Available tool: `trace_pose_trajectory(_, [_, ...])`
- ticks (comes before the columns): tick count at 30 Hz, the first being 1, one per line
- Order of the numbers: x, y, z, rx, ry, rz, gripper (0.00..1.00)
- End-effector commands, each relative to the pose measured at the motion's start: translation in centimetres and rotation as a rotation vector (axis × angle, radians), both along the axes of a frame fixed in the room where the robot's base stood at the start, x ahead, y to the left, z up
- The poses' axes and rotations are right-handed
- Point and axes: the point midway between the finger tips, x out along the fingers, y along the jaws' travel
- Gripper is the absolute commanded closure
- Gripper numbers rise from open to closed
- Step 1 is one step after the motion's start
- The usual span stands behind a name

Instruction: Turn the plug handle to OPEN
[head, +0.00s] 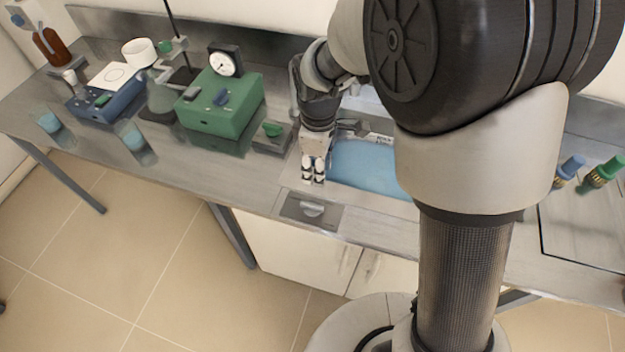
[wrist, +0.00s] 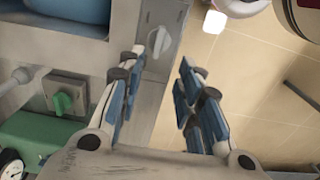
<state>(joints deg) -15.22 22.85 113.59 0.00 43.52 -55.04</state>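The likely plug handle (head: 312,209) is a pale grey knob on a dark metal plate (head: 292,206) at the bench's front edge, just in front of the sink. In the wrist view the handle (wrist: 158,41) shows beyond my fingertips, roughly in line with the gap between them. My gripper (head: 313,181) points down, behind the plate in the head view. In the wrist view my gripper (wrist: 160,59) is open, with its fingers apart and nothing between them. It appears apart from the handle. I cannot read any marking by the handle.
The sink (head: 370,167) with blue water lies right of my gripper. A green knob (head: 272,129) sits on a small grey box to the left. Beyond it stands a green box (head: 215,112) with a gauge (head: 225,62). Blue and green taps (head: 600,176) stand at the right.

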Motion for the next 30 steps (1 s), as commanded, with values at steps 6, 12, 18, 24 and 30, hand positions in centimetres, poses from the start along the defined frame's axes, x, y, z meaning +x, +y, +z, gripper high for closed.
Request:
trace_pose_trajectory(6, [-0.2,-0.1,-4.8,-0.001,0.005,-0.002,0.68])
trace_pose_trajectory(12, [-0.2,-0.1,-9.3,-0.001,0.005,-0.003,0.68])
trace_pose_trajectory(18, [-0.2,-0.1,-13.2,-0.001,0.004,-0.004,0.68])
trace_pose_trajectory(24, [-0.1,-0.1,-15.5,-0.001,0.003,-0.004,0.68])
trace_pose_trajectory(30, [-0.1,-0.1,-16.1,0.000,0.000,-0.004,0.68])
